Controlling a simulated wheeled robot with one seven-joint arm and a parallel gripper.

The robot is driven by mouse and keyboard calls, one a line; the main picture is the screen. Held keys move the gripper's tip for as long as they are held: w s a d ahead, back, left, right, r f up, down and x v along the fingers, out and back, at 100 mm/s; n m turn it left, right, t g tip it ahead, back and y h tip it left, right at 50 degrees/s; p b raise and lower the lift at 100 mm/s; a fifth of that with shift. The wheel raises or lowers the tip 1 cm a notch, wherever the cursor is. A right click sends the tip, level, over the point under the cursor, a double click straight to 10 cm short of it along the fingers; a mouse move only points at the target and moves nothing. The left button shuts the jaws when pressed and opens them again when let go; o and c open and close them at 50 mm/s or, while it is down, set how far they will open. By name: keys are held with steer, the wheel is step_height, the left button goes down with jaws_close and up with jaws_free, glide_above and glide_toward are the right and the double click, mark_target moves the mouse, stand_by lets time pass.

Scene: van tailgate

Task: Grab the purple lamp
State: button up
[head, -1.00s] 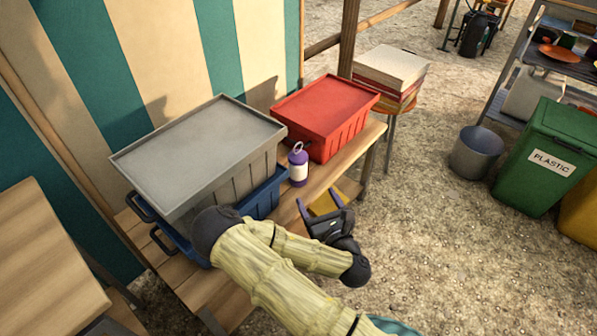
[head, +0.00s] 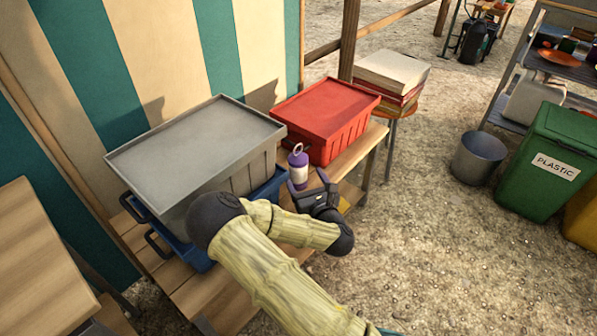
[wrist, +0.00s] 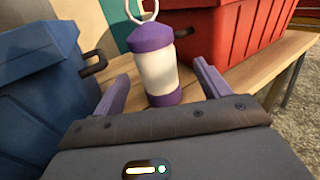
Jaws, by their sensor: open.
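The purple lamp (head: 298,168) stands upright on the wooden bench (head: 346,160), between the grey and blue crates and the red crate. It has a purple cap and base, a pale middle and a ring handle on top. In the wrist view the lamp (wrist: 158,68) stands just ahead, between the lines of my two fingers. My gripper (head: 309,187) is open and empty in front of the lamp. In the wrist view my gripper (wrist: 160,90) shows its two purple-grey fingers spread to either side of the lamp's lower part. I cannot tell how far the fingertips reach along it.
A blue crate (wrist: 45,90) stands close on the left, with a grey lidded crate (head: 195,150) on top. A red crate (head: 325,118) stands close behind the lamp. A stack of books (head: 390,75) lies on a stool beyond. The bench's right front is clear.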

mark_target(302, 175)
steer(key=b+x, duration=0.1)
steer(key=x, duration=0.1)
steer(key=b+x, duration=0.1)
steer(key=x, duration=0.1)
steer(key=shift+w+a+f, duration=0.2)
steer(key=shift+w+a, duration=0.05)
steer(key=shift+a, duration=0.1)
steer(key=c, duration=1.2)
steer(key=shift+r, duration=0.15)
